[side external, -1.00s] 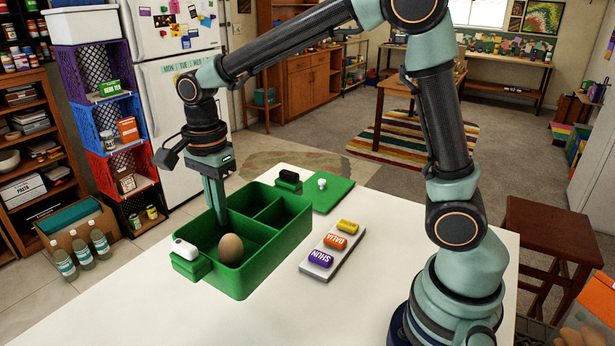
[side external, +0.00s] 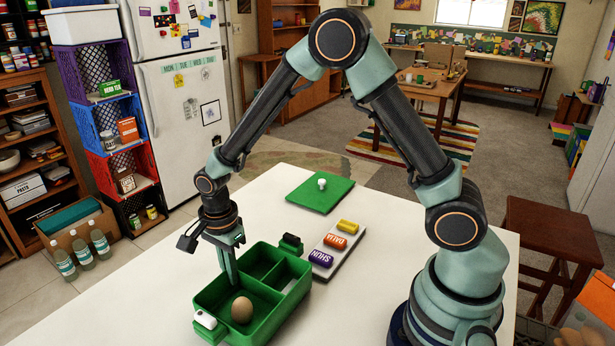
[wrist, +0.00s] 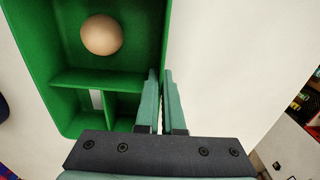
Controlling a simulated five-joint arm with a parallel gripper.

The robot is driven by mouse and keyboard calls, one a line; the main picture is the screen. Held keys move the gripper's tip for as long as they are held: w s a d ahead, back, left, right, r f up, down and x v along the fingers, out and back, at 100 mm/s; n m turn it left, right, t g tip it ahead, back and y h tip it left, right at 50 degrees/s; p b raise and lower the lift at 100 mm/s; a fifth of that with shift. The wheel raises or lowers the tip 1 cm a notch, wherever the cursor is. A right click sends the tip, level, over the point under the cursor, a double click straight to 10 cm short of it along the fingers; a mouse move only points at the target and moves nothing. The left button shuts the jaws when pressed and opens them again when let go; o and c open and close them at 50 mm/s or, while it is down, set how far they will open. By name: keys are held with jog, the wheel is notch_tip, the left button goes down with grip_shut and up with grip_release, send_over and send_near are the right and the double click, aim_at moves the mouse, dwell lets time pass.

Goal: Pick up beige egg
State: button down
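The beige egg (side external: 242,310) sits in the large compartment of the green divided box (side external: 284,312) on the white table. In the wrist view the egg (wrist: 101,35) lies at the upper left, inside the box (wrist: 28,48) and apart from my fingers. My gripper (side external: 233,281) points down at the box's far-left side wall. In the wrist view my gripper (wrist: 161,73) has one finger inside the box and one outside, closed together on the wall. I cannot tell whether the box is slightly raised.
A green lid (side external: 312,196) with a white knob lies farther back. A pale rack (side external: 330,258) with purple, orange and yellow blocks stands right of the box. White (side external: 205,320) and black (side external: 291,243) clips are on the box ends. The table between lid and box is clear.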

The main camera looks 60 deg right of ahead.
jog(key=shift+f, duration=0.1)
jog(key=c, duration=1.4)
grip_release()
jog(key=shift+f, duration=0.1)
jog(key=o, duration=0.4)
jog(key=shift+c, duration=0.2)
